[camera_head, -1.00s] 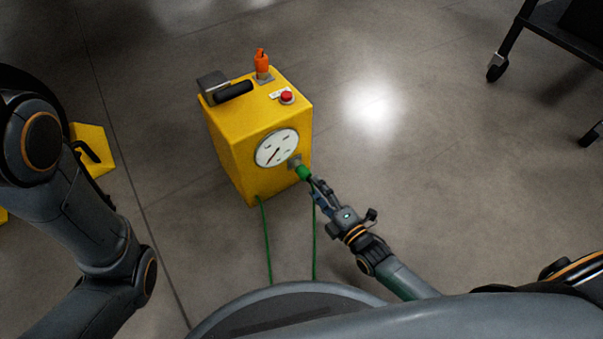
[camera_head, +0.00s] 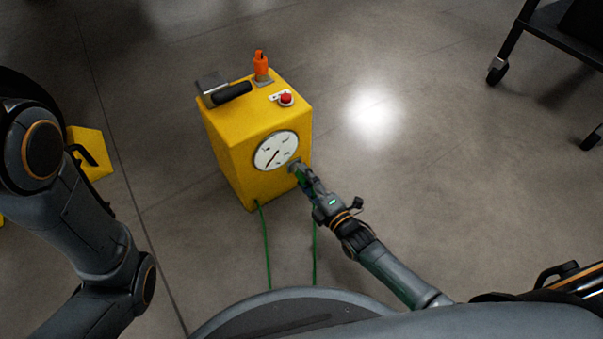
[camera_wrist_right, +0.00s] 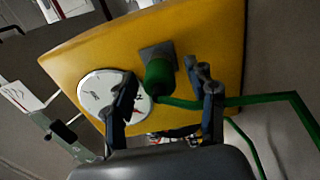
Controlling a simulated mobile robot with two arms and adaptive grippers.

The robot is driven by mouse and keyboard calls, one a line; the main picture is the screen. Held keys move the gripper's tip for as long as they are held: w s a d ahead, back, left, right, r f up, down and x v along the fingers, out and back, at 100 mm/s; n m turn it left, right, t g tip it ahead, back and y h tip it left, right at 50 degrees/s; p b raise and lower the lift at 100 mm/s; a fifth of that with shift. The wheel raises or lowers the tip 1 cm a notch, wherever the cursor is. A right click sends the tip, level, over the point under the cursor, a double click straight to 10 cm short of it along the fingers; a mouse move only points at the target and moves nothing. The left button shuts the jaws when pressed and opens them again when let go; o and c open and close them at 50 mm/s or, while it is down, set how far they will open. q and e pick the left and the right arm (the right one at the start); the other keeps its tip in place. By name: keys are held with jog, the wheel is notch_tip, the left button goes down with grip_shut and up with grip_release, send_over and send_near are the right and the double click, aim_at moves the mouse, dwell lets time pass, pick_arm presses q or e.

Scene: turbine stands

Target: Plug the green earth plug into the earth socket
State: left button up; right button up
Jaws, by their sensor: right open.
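The green earth plug (camera_wrist_right: 160,80) points at the grey square socket plate (camera_wrist_right: 157,54) on the yellow box (camera_head: 227,143). Its far end appears to meet the plate; how deep it sits cannot be told. Its green cable leaves toward the right in the wrist view. My right gripper (camera_head: 304,178) is at the box's front, beside the round dial. In the wrist view its fingers (camera_wrist_right: 164,84) stand apart, open, on either side of the plug with visible gaps. In the head view the fingers mostly hide the plug. My left arm shows at the left, its gripper out of frame.
The box carries a white dial (camera_head: 275,151), a red button (camera_head: 286,99), an orange plug-like part (camera_head: 261,66) and a black handle (camera_head: 232,94). Another yellow object (camera_head: 91,151) stands left. A wheeled black cart (camera_head: 515,45) is at upper right. Open floor lies between.

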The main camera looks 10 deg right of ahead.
jog(key=shift+a+r, duration=0.1)
dwell(0.3)
jog(key=shift+p, duration=0.35)
grip_shut()
